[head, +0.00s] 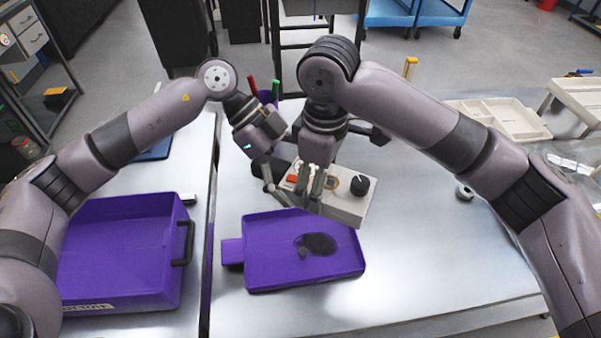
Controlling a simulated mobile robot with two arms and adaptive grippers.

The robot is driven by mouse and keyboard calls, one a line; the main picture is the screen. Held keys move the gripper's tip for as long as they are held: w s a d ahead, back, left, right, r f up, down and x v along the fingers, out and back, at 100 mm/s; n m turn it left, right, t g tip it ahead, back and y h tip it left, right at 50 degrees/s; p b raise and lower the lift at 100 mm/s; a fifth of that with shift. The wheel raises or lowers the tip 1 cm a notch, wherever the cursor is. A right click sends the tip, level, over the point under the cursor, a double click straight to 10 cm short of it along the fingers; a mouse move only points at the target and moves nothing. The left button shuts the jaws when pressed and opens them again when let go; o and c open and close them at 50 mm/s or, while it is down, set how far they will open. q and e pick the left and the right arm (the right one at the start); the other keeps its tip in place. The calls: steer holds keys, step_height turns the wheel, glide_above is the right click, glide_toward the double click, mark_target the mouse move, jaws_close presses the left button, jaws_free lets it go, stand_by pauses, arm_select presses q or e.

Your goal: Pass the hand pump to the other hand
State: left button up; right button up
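I cannot pick out the hand pump for certain in the head view. A dark rounded shape (318,243) lies on the purple tray (262,278); whether it is an object or a mark is unclear. My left gripper (277,193) points down at the tray's back edge, its thin fingers in front of a dark area. My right gripper (311,190) points down just right of it, with a gap between its fingers and nothing visible in it. The two grippers are close together, above and behind the dark shape. Whether the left fingers hold anything is too small to tell.
A pale control box (345,207) with a red switch and black knob stands behind the tray, partly hidden by my grippers. A purple bin (120,255) with a black handle is at the left. Red and green handles (275,88) stand behind. The bench right of the tray is mostly clear.

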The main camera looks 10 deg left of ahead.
arm_select(q)
steer(key=shift+d, duration=0.1)
steer(key=c, duration=1.2)
arm_select(e)
steer(key=shift+a+r, duration=0.15)
arm_select(q)
steer(key=shift+d, duration=0.1)
steer(key=shift+c, duration=0.5)
arm_select(e)
steer(key=o, duration=1.6)
arm_select(q)
steer(key=shift+s, duration=0.1)
steer(key=shift+s, duration=0.15)
arm_select(e)
steer(key=shift+r, duration=0.15)
